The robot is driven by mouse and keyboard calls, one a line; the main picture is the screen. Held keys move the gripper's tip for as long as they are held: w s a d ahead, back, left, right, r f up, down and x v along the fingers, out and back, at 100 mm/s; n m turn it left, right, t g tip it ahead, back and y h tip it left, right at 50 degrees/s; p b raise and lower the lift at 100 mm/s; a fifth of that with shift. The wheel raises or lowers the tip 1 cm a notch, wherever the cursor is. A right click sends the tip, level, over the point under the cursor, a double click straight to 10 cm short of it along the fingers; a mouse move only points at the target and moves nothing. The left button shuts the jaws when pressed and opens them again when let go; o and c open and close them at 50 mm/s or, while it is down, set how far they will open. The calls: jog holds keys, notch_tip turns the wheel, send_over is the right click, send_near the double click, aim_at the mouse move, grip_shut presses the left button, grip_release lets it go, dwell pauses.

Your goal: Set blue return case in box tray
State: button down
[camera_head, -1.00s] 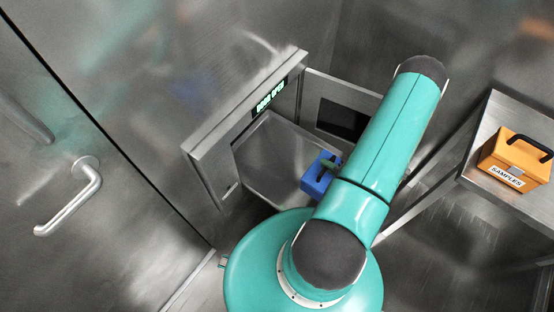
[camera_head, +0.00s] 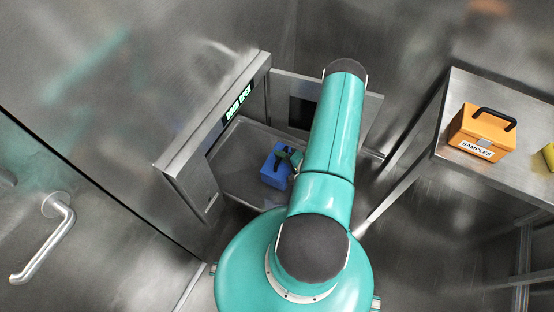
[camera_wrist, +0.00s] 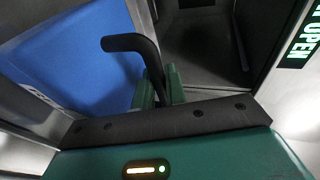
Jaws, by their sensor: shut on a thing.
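The blue return case (camera_head: 275,170) is in the opening of the wall box, over the grey box tray (camera_head: 232,165); I cannot tell whether it touches the tray. My gripper (camera_head: 291,158) is at the case's top right, partly hidden behind my arm. In the wrist view, my gripper's green fingers (camera_wrist: 158,88) are shut on the black handle of the blue case (camera_wrist: 75,62), which hangs to the left of the fingers. The underside of the case is hidden.
The box's lit sign (camera_head: 238,103) reads open. Its door (camera_head: 370,110) stands open at the right. An orange SAMPLES case (camera_head: 482,133) sits on a metal table (camera_head: 455,95) at the right, with a yellow object (camera_head: 549,155) beside it. A door handle (camera_head: 50,240) is at the left.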

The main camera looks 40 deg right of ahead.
jog(key=shift+w+f, duration=1)
jog(key=shift+f, duration=0.15)
jog(key=shift+w+f, duration=0.15)
jog(key=shift+f, duration=1.65)
jog(key=c, duration=1.4)
grip_release()
jog(key=shift+c, duration=0.2)
